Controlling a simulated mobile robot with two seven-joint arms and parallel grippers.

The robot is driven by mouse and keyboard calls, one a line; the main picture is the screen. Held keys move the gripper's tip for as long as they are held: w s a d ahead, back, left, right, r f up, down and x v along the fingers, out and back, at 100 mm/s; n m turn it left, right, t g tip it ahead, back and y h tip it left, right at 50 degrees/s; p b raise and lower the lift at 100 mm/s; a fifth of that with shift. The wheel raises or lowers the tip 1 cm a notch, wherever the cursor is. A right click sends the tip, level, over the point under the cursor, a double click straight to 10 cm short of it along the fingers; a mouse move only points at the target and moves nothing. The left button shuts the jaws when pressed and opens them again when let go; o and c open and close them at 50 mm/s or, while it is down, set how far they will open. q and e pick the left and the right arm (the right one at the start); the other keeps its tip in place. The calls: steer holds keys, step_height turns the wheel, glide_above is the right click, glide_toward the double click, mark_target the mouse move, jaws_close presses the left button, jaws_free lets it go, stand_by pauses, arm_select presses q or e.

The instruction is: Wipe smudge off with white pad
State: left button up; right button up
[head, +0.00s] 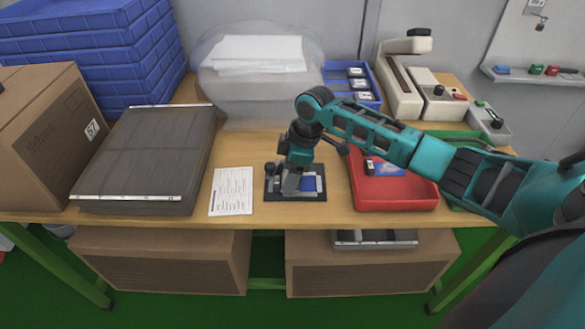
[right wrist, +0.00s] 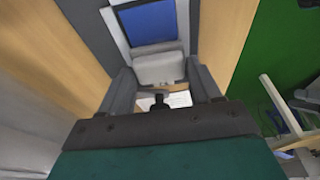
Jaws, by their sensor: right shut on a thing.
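My right gripper (head: 292,188) is low over a dark mat (head: 274,196) near the table's front edge. In the right wrist view, its two fingers (right wrist: 162,82) are shut on a white pad (right wrist: 158,68), one finger on each side. Just past the pad is a device with a blue screen (right wrist: 150,22) in a pale frame. The blue part (head: 313,184) also shows beside the gripper in the head view. I cannot tell whether the pad touches the device. I cannot make out a smudge. My left gripper is not in view.
A printed sheet (head: 232,191) lies left of the mat, and a grey flat case (head: 150,155) lies farther left. A red tray (head: 393,190) stands close on the right, under my right arm. A clear bin (head: 252,100) and a blue tray (head: 367,104) stand behind.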

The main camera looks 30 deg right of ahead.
steer(key=shift+s+d+r+p, duration=0.15)
steer(key=shift+r+p, duration=0.2)
steer(key=shift+p, duration=0.35)
steer(key=shift+s+d+f+p, duration=0.1)
steer(key=shift+s+d+p, duration=0.3)
steer(key=shift+d, duration=0.2)
steer(key=shift+s+d+f, duration=0.2)
steer(key=shift+s+d, duration=0.05)
steer(key=shift+d, duration=0.25)
steer(key=shift+r, duration=0.1)
steer(key=shift+r+p, duration=0.55)
steer(key=shift+r, duration=2.35)
steer(key=shift+r, duration=0.15)
step_height(320, 180, up, 3)
steer(key=shift+f, duration=0.15)
